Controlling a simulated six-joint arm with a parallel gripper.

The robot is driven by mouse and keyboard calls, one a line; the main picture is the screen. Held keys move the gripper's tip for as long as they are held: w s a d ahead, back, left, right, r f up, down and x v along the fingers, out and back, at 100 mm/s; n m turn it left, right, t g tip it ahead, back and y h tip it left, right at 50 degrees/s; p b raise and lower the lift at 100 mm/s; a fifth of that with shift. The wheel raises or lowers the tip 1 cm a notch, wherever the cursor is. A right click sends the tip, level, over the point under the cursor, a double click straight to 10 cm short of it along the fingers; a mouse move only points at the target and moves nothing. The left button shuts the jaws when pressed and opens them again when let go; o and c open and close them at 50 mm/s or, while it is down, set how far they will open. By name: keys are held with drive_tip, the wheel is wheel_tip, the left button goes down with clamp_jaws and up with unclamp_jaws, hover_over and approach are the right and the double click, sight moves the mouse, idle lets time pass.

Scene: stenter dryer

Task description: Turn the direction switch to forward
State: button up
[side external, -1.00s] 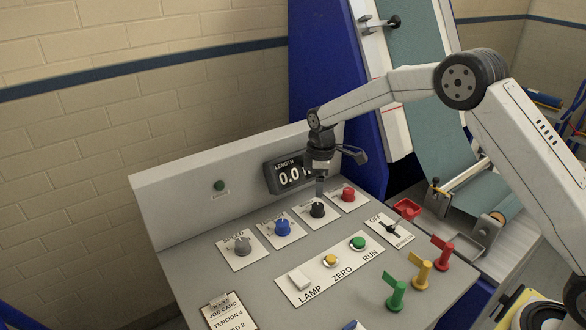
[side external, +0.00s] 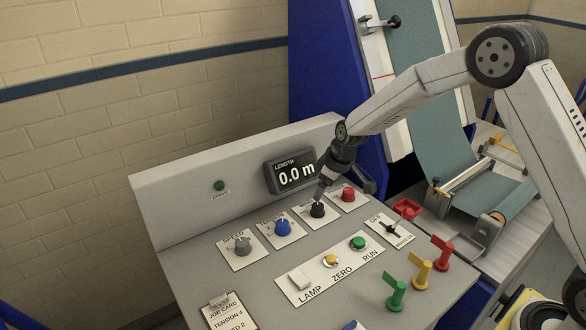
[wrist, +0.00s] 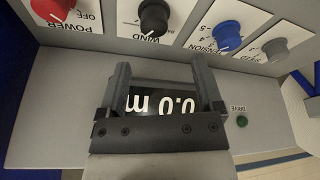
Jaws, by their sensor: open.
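A small black lever switch (side external: 391,229) sits on a white plate at the right of the panel; one word reads OFF, the other is too small to read. I cannot tell whether it is the direction switch. My gripper (side external: 319,194) is tilted, its fingertips just above or behind the black WIND knob (side external: 317,210); contact cannot be told. In the wrist view my gripper (wrist: 161,66) has its two fingers apart with nothing between them, and the WIND knob (wrist: 154,18) lies beyond the fingertips.
Red POWER (side external: 348,194), blue TENSION (side external: 283,228) and grey SPEED (side external: 242,246) knobs flank the black one. The length display (side external: 291,174) reads 0.0 m behind. LAMP, ZERO and RUN buttons (side external: 358,243) and green, yellow and red handles (side external: 397,294) stand nearer the front.

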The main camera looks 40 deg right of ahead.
sight(318, 205)
drive_tip(key=shift+s+d+m+t, duration=0.4)
drive_tip(key=shift+s+m+t, duration=0.1)
drive_tip(key=shift+m, duration=0.5)
drive_tip(key=shift+w+f, duration=0.1)
drive_tip(key=shift+f, duration=0.05)
drive_tip(key=shift+x, duration=3.75)
clamp_jaws()
drive_tip(key=shift+m+h, duration=0.6)
drive_tip(key=shift+m, duration=0.9)
